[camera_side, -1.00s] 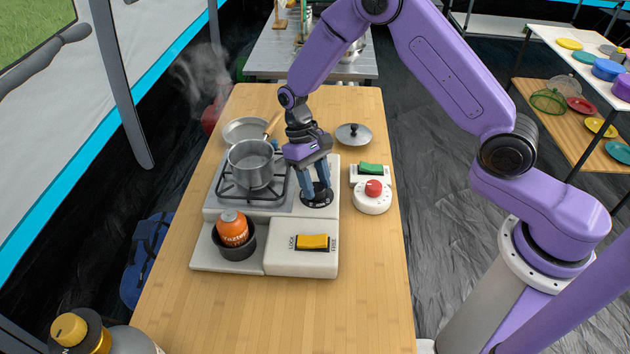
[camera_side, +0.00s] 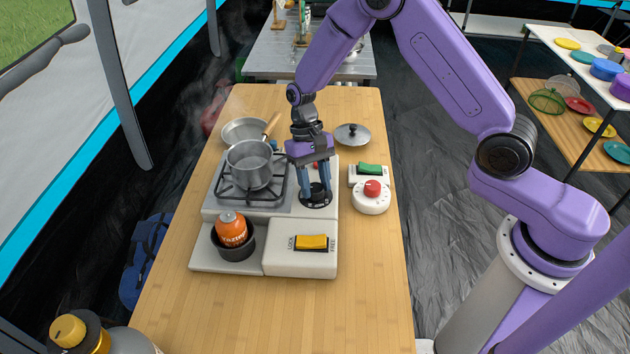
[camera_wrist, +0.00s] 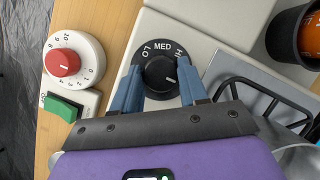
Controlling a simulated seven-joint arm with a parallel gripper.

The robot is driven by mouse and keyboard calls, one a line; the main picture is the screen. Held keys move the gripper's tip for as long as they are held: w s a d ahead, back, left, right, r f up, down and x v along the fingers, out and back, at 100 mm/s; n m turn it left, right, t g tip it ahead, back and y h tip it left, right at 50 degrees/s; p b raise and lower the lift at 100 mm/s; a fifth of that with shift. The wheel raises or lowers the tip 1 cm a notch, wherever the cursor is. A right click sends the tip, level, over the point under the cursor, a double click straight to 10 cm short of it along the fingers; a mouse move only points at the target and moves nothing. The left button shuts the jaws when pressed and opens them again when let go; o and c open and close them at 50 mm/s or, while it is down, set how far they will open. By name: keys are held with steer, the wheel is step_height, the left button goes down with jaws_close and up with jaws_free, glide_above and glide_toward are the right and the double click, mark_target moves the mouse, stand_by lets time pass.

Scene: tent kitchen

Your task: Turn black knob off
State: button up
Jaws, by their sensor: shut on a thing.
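The black knob (camera_wrist: 160,73) sits on the grey stove panel, with a white pointer mark and a dial ring reading LO, MED and HI. In the wrist view the pointer mark is on the lower right of the knob, off the three words. My gripper (camera_wrist: 160,85) is shut on the black knob, with one blue finger on each side of it. In the side view my gripper (camera_side: 315,196) points down over the dial (camera_side: 316,202) and its fingers hide much of the knob.
A pot (camera_side: 250,165) stands on the burner left of my gripper. An orange gas can (camera_side: 232,230) sits in front of it. A yellow LOCK/FREE switch (camera_side: 311,242), a white timer with red knob (camera_side: 372,196), a green switch (camera_side: 369,169) and a lid (camera_side: 352,135) are nearby.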

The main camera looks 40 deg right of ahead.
steer(key=o, duration=1)
steer(key=shift+o, duration=0.2)
steer(key=v, duration=1.7)
steer(key=shift+r, duration=0.25)
step_height(320, 180, up, 2)
steer(key=n+t+h, duration=0.1)
steer(key=n, duration=0.3)
glide_above(319, 188)
steer(key=s+d+n+t, duration=0.1)
steer(key=s+d+n, duration=0.1)
steer(key=s, duration=0.6)
steer(key=s+d+n+t, duration=0.1)
steer(key=s+d+n, duration=0.2)
steer(key=s, duration=0.6)
steer(key=s+d+n+t, duration=0.1)
steer(key=s+d+n, duration=0.2)
steer(key=s+n, duration=0.3)
steer(key=s, duration=0.3)
steer(key=shift+f+t, duration=0.3)
steer(key=shift+f, duration=0.05)
